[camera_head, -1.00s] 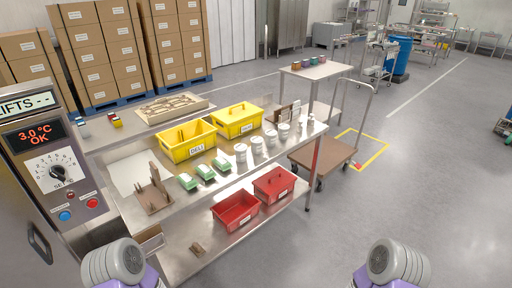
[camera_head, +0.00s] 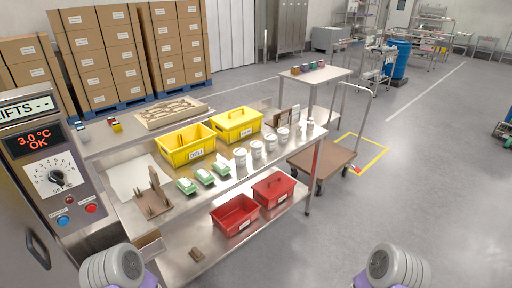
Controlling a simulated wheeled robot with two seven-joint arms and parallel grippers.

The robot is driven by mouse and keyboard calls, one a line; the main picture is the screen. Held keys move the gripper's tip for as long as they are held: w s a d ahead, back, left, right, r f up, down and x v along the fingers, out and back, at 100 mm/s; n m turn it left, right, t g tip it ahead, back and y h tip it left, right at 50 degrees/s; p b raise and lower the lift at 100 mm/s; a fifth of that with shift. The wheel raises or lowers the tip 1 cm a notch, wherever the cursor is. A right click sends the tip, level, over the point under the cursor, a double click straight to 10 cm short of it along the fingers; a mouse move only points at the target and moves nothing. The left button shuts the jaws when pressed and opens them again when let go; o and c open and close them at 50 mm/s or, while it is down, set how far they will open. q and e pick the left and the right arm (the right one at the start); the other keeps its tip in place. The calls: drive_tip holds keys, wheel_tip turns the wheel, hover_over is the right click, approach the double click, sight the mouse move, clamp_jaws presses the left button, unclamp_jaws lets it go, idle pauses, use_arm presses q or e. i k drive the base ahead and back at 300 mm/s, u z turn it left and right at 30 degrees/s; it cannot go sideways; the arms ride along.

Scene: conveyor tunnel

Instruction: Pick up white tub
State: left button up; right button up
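Several white tubs stand upright in a row along the front right part of the steel table (camera_head: 222,182). The nearest white tub (camera_head: 240,157) is at the left end of the row. Another white tub (camera_head: 256,149) stands beside it, then a white tub (camera_head: 270,142) and a white tub (camera_head: 283,134) farther right. Parts of my two arms show at the bottom left and bottom right edges, far short of the tubs. Neither gripper's fingers are in view.
Green-and-white packs (camera_head: 204,175) lie left of the tubs. An open yellow bin (camera_head: 187,155) and a lidded yellow bin (camera_head: 237,134) stand behind. Red bins (camera_head: 235,224) sit on the lower shelf. A brown cart (camera_head: 322,159) stands right; the floor in front is clear.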

sight(256, 146)
drive_tip(key=z, duration=0.65)
drive_tip(key=i, duration=1)
drive_tip(key=u, duration=0.5)
drive_tip(key=i, duration=0.7)
drive_tip(key=u, duration=0.75)
